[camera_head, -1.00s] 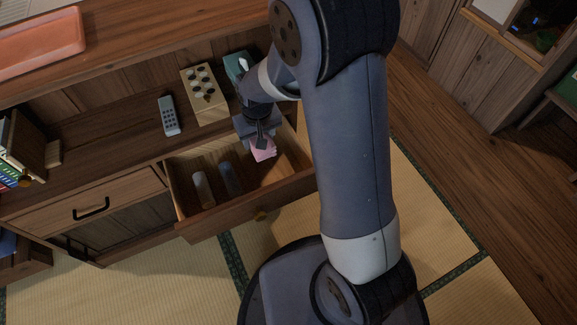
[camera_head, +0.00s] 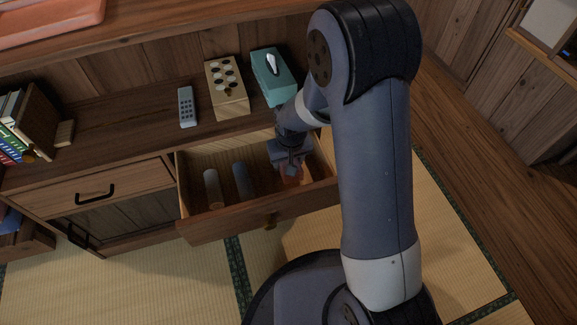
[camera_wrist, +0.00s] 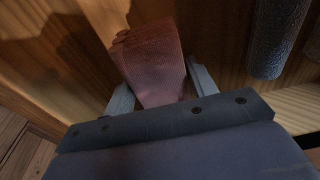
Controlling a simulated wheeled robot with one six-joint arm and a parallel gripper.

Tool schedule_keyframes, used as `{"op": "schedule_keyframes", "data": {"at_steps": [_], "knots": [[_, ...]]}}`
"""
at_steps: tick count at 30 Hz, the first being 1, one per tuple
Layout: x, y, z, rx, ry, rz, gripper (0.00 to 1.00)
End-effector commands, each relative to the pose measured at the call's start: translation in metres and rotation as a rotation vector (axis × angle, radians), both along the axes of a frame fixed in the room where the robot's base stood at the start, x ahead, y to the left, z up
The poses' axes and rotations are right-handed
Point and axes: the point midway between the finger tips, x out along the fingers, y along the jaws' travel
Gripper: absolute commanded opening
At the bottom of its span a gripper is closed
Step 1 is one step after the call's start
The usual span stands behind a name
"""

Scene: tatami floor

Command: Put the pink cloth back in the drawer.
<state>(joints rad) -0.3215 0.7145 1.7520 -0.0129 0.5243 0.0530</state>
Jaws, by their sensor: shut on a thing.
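The pink cloth (camera_wrist: 152,58) is folded and pinched between the two fingers of my gripper (camera_wrist: 160,88) in the wrist view. In the head view my gripper (camera_head: 291,164) points down inside the right part of the open drawer (camera_head: 222,226), with the cloth (camera_head: 291,175) below it. The drawer's wooden floor lies behind the cloth in the wrist view. I cannot tell whether the cloth touches that floor. My wrist hides part of the drawer's right end.
Inside the drawer are a pale roll (camera_head: 212,188) and a blue-grey roll (camera_head: 243,181), left of my gripper. On the cabinet top are a remote (camera_head: 187,107), a wooden box with round pieces (camera_head: 228,101) and a teal tissue box (camera_head: 279,92). A closed drawer (camera_head: 95,194) is at left.

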Motion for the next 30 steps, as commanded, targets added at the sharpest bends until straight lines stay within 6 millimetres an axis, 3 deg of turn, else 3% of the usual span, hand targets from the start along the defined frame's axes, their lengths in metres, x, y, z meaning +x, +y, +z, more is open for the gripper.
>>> {"op": "schedule_keyframes", "data": {"at_steps": [2, 14, 15, 21, 30], "knots": [[-0.0007, -0.0003, -0.015, -0.001, 0.003, 0.0, 0.33], [-0.0002, -0.0002, -0.0193, 0.0, 0.001, 0.0, 0.33], [-0.0001, -0.0001, -0.0177, 0.0, 0.0, 0.0, 0.57], [-0.0002, -0.0002, -0.0175, 0.0, 0.001, 0.0, 0.74], [-0.0001, -0.0001, -0.0155, 0.0, 0.001, 0.0, 0.76]]}}
